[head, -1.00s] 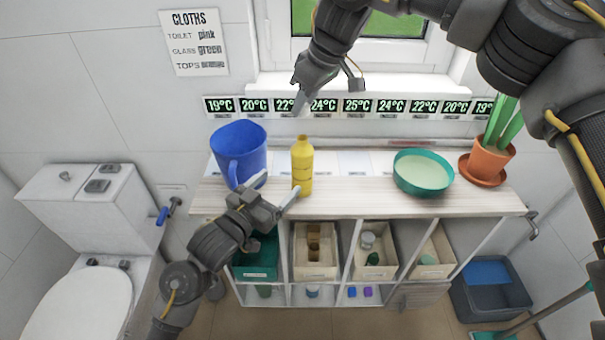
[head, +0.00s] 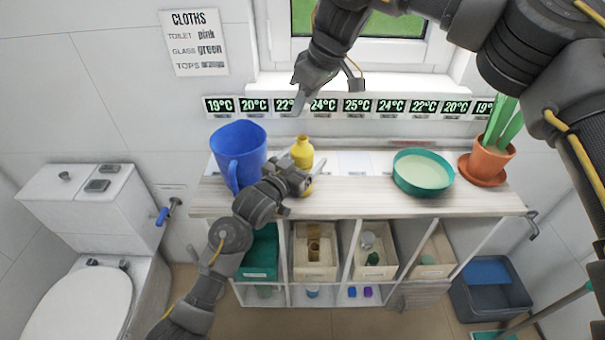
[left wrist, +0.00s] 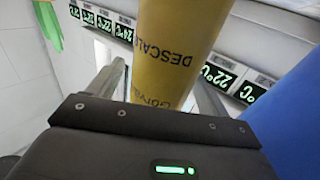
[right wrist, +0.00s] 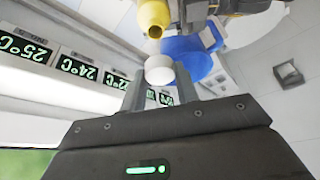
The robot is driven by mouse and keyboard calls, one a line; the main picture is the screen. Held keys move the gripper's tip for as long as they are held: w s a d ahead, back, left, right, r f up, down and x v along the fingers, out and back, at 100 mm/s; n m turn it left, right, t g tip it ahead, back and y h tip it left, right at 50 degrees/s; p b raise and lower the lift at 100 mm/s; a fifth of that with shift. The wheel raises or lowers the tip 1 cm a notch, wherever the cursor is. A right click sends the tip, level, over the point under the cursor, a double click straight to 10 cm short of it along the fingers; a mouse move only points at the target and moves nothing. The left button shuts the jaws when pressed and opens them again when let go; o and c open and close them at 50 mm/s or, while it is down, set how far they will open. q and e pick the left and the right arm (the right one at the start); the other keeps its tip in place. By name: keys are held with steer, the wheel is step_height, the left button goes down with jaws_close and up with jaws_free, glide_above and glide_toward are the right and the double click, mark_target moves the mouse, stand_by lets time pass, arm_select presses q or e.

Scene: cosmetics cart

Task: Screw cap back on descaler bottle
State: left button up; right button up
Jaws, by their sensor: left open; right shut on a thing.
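The yellow descaler bottle (head: 302,150) stands upright on the counter, its neck bare. My left gripper (head: 307,176) is open, with its fingers on either side of the bottle. In the left wrist view the bottle (left wrist: 178,45) rises between the two fingers with its lettering showing; contact cannot be told. My right gripper (head: 299,108) is above and behind the bottle and is shut on a white cap (right wrist: 159,69). In the right wrist view the bottle's open mouth (right wrist: 154,22) shows just beyond the cap, apart from it.
A blue jug (head: 238,152) stands close left of the bottle. A green bowl (head: 424,172) and a potted plant (head: 488,160) stand to the right. Temperature displays (head: 357,105) line the wall behind. The counter (head: 360,202) is clear between bottle and bowl.

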arm_select(q)
steer(key=c, duration=1.5)
arm_select(e)
glide_above(302, 138)
steer(key=shift+s+d+f, duration=0.1)
steer(key=shift+d+f, duration=0.1)
steer(key=shift+f, duration=1.05)
steer(key=shift+s+d+f, duration=0.1)
steer(key=shift+d+f, duration=0.05)
steer(key=shift+f, duration=1.1)
steer(key=shift+f, duration=0.9)
steer(key=shift+f, duration=0.55)
